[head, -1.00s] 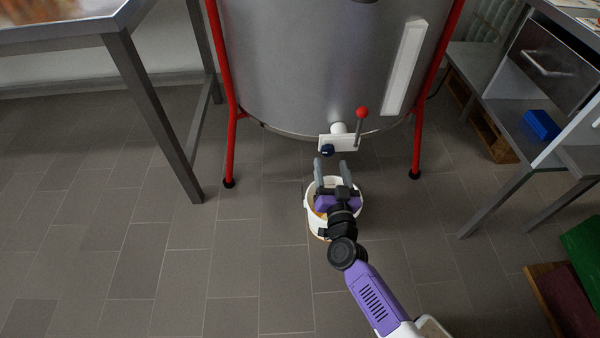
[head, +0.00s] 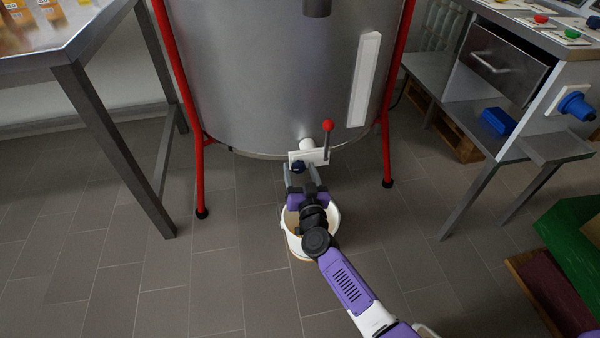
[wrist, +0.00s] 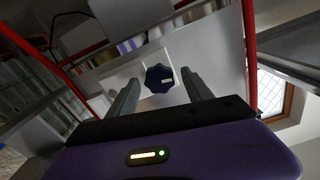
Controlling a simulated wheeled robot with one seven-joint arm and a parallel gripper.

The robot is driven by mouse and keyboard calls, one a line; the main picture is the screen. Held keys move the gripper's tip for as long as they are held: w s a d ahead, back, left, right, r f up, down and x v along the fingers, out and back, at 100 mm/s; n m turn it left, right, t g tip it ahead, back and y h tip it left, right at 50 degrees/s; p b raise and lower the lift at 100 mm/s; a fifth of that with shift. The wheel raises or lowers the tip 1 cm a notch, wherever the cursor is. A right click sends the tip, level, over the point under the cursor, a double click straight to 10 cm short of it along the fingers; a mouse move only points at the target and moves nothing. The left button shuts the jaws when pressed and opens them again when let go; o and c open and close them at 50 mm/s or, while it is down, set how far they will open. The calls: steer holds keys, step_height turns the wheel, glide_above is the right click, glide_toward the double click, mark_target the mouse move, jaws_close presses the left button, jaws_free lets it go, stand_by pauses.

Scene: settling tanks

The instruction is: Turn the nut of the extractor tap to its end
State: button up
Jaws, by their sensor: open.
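The extractor (head: 270,80) is a large steel drum on red legs. At its bottom front is the tap (head: 318,157), a white plate with a red-knobbed lever. The tap's nut (head: 298,167) is a dark blue lobed knob on the plate's left part. In the wrist view the nut (wrist: 159,78) shows face-on, between and beyond the two grey fingers. My gripper (head: 301,184) is open, with its fingertips pointing at the nut, one on each side. I cannot tell whether either finger touches it.
A white bucket (head: 290,240) stands on the floor under my gripper. Red legs (head: 199,175) flank the tap. A steel table (head: 65,50) stands at left. At right is a bench with a drawer (head: 508,60) and a blue box (head: 498,121).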

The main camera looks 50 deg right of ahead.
steer(key=shift+c, duration=0.2)
jaws_close()
steer(key=shift+m, duration=0.4)
steer(key=m, duration=0.2)
steer(key=shift+m+p, duration=0.4)
steer(key=m, duration=0.4)
steer(key=shift+f, duration=0.1)
steer(key=m, duration=0.5)
steer(key=shift+s+d, duration=0.1)
steer(key=shift+f+m+b, duration=0.1)
steer(key=shift+m+b, duration=0.3)
steer(key=shift+m, duration=1.2)
